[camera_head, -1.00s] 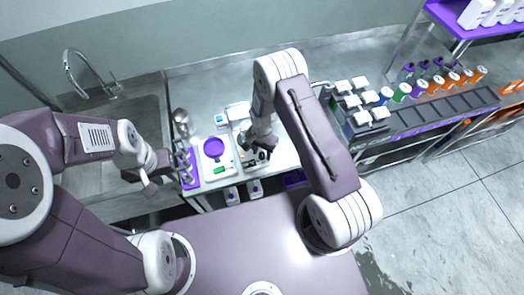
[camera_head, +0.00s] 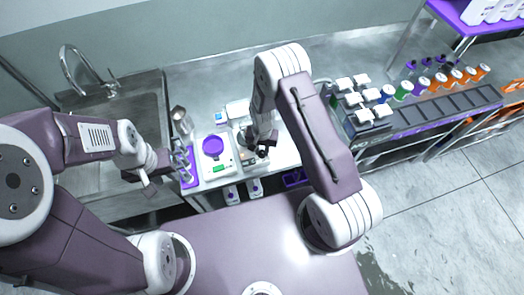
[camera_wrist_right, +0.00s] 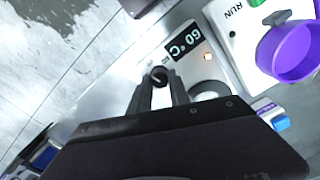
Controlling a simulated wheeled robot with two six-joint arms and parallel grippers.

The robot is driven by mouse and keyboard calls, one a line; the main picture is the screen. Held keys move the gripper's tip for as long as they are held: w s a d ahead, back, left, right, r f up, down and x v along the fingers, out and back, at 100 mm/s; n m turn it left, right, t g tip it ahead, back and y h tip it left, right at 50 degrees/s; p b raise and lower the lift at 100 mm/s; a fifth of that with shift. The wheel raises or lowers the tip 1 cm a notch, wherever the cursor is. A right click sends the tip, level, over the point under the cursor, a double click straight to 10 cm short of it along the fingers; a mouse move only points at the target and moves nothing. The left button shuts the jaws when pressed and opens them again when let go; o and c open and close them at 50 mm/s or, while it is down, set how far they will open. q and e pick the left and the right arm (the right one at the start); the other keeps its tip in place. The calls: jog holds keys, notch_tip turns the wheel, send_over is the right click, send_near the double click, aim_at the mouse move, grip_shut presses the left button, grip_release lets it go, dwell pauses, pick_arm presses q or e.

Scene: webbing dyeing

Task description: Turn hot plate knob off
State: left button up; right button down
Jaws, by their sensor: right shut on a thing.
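The hot plate (camera_head: 250,162) is a white device on the bench, partly hidden under my right arm in the head view. In the right wrist view its panel (camera_wrist_right: 182,62) has a black display reading 60 °C, a small orange-lit indicator (camera_wrist_right: 207,57) and a round black knob (camera_wrist_right: 158,74). The knob has a light pointer mark. My right gripper (camera_wrist_right: 160,80) is shut on the knob, one finger on each side. My left gripper (camera_head: 149,184) hangs at the left, away from the hot plate and near the bench's front edge. Its jaw opening is too small to judge.
A white device with a purple dish (camera_head: 212,146) stands left of the hot plate, close to my right gripper. A purple rack (camera_head: 188,168) stands further left, beside the sink (camera_head: 92,130).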

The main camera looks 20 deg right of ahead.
aim_at(262, 152)
jog(key=n+b, duration=0.1)
jog(key=n, duration=0.3)
jog(key=shift+n+b, duration=0.7)
jog(key=shift+n, duration=1.5)
jog(key=shift+w, duration=0.1)
jog(key=c, duration=1.2)
grip_release()
jog(key=shift+r, duration=0.1)
jog(key=shift+r, duration=0.4)
notch_tip(262, 152, up, 8)
jog(key=b, duration=0.2)
